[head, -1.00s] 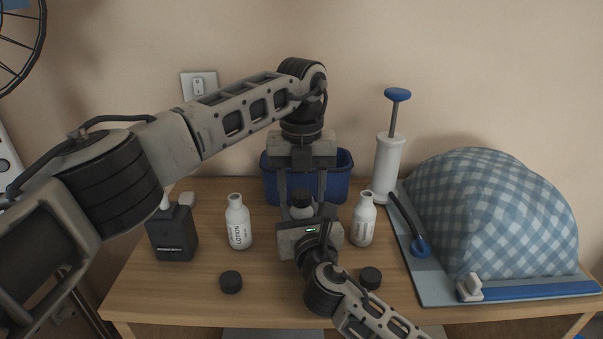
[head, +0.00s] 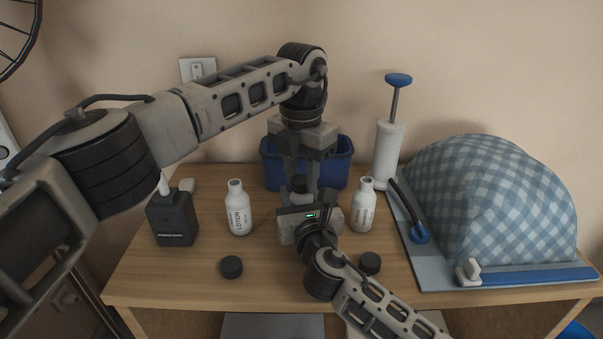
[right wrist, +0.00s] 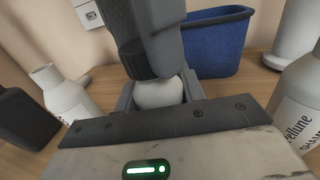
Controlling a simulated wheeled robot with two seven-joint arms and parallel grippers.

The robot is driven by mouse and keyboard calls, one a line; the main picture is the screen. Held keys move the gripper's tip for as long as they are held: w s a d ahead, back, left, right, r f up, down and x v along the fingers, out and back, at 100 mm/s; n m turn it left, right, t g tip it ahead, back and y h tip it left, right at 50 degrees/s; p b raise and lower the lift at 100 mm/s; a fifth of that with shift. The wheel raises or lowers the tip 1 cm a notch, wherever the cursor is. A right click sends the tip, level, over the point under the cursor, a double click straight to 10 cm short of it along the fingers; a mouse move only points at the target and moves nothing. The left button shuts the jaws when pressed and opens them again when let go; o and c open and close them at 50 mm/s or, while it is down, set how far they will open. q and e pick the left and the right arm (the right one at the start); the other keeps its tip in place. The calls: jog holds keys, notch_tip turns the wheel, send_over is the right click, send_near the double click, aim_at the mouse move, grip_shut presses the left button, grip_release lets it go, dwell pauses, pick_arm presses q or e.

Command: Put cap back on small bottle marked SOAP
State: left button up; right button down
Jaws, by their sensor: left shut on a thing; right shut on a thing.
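A small white bottle (right wrist: 160,93) stands between the fingers of my right gripper (right wrist: 158,88), which is shut on it. Its label is hidden, so I cannot read SOAP. A dark cap (right wrist: 136,62) sits at the bottle's top in the right wrist view. My left gripper (head: 300,184) points down from above and is shut on this cap. The cap hides the bottle's neck, so I cannot tell how far it is seated. In the head view my right gripper's body covers most of the bottle.
A LOTION bottle (head: 238,210) stands uncapped at left, another white bottle (head: 363,210) at right. Loose black caps lie in front, one left (head: 231,267), one right (head: 370,263). A blue basket (head: 338,172) stands behind. A black bottle (head: 173,220) and white pump (head: 388,155) flank them.

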pick_arm(q)
jog(key=m, duration=0.4)
jog(key=o, duration=1.2)
notch_tip(320, 180, up, 12)
pick_arm(e)
jog(key=c, duration=0.8)
grip_release()
jog(key=shift+o, duration=0.2)
